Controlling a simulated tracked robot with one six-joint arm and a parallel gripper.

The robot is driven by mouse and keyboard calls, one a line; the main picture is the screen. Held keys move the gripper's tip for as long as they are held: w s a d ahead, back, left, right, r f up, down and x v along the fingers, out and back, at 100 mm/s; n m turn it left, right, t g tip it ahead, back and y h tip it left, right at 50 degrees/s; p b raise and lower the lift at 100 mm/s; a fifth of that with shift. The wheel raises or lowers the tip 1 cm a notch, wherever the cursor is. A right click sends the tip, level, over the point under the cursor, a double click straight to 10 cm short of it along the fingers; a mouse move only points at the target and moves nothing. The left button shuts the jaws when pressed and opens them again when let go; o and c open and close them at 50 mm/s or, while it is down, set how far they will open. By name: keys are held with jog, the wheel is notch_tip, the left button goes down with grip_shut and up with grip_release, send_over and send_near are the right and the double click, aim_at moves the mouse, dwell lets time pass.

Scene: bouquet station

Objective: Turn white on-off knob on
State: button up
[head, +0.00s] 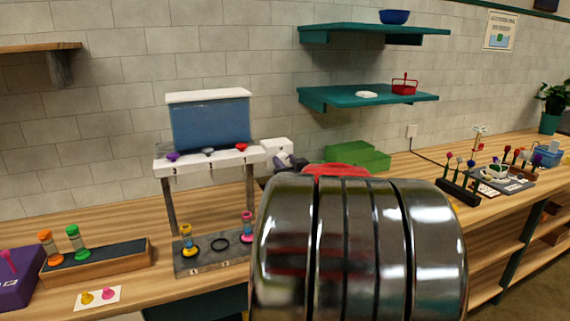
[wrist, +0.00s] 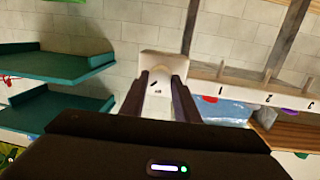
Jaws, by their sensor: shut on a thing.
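The white control box (head: 276,149) is fixed at the right end of the station's white bar. In the wrist view the same white box (wrist: 165,64) lies straight ahead, with small dark marks on its face. The white on-off knob (wrist: 157,77) shows pale against it, between the finger ends; its exact turn is hard to tell. My gripper (wrist: 159,93) is shut on the knob, one dark finger on each side. In the head view my gripper (head: 286,162) is at the box, partly hidden by my own arm.
The station's blue tank (head: 211,123) stands above a numbered white bar (head: 210,160) with several coloured pieces. Teal shelves (head: 369,96) hang above. A wooden rack (head: 97,263) sits at left.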

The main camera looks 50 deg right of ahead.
jog(key=m, duration=0.4)
jog(key=shift+f+m+y, duration=0.2)
jog(key=shift+m+y, duration=0.1)
jog(key=shift+y, duration=0.1)
jog(key=shift+d+m, duration=0.1)
jog(key=shift+m, duration=1.6)
jog(key=shift+t+y, duration=0.3)
jog(key=shift+f, duration=0.1)
jog(key=o, duration=1)
jog(key=shift+r, duration=0.2)
jog(key=shift+o, duration=0.2)
jog(key=shift+s, duration=0.15)
jog(key=shift+s+a+r, duration=0.15)
jog(key=shift+s+a, duration=0.1)
jog(key=shift+s, duration=0.2)
jog(key=v, duration=1.2)
jog(key=shift+s+a, duration=0.2)
jog(key=shift+a, duration=0.05)
